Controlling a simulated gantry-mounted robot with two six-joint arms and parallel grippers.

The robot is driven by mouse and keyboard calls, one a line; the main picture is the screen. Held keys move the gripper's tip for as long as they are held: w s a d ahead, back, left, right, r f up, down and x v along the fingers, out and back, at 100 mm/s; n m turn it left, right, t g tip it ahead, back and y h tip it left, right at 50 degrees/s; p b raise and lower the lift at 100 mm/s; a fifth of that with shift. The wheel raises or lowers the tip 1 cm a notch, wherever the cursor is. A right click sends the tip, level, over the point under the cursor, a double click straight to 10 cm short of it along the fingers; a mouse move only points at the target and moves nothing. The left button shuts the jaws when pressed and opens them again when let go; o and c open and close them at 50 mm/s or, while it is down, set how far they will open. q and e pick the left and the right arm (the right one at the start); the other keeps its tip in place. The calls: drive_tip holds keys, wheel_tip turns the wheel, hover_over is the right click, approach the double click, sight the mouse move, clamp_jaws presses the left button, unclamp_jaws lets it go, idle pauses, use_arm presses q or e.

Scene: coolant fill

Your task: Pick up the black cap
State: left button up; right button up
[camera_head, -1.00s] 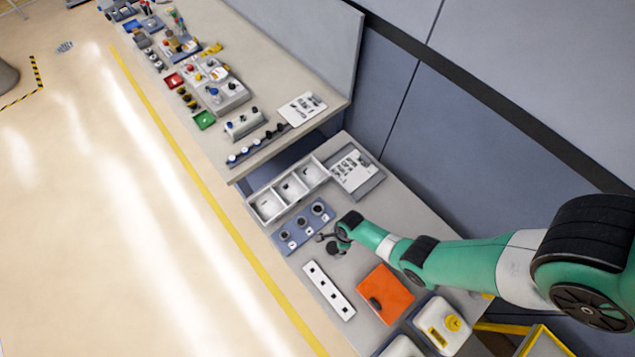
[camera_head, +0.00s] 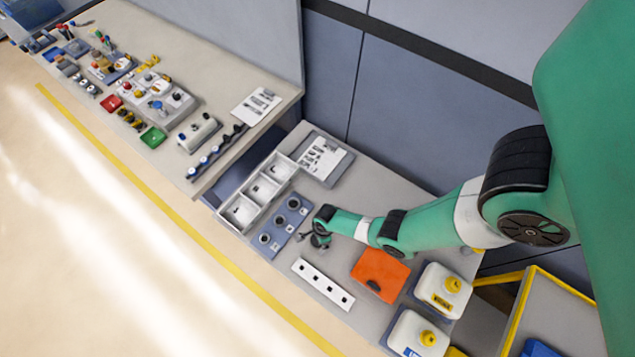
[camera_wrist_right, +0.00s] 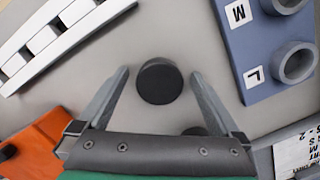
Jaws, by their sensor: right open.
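A round black cap (camera_wrist_right: 160,81) lies on the grey bench top in the right wrist view. My right gripper (camera_wrist_right: 160,80) is open, with one finger on each side of the cap and gaps between. Part of a second black round object (camera_wrist_right: 194,131) shows behind the gripper body. In the head view my right gripper (camera_head: 311,239) is low over the bench beside the blue block with round sockets (camera_head: 280,222); the cap cannot be made out clearly there. My left gripper is not in view.
The block's sockets are labelled, M and L showing in the wrist view (camera_wrist_right: 252,60). A white divided tray (camera_head: 258,191) stands beyond the block.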

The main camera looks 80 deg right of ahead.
drive_tip(key=c, duration=1.4)
drive_tip(key=shift+r, duration=0.1)
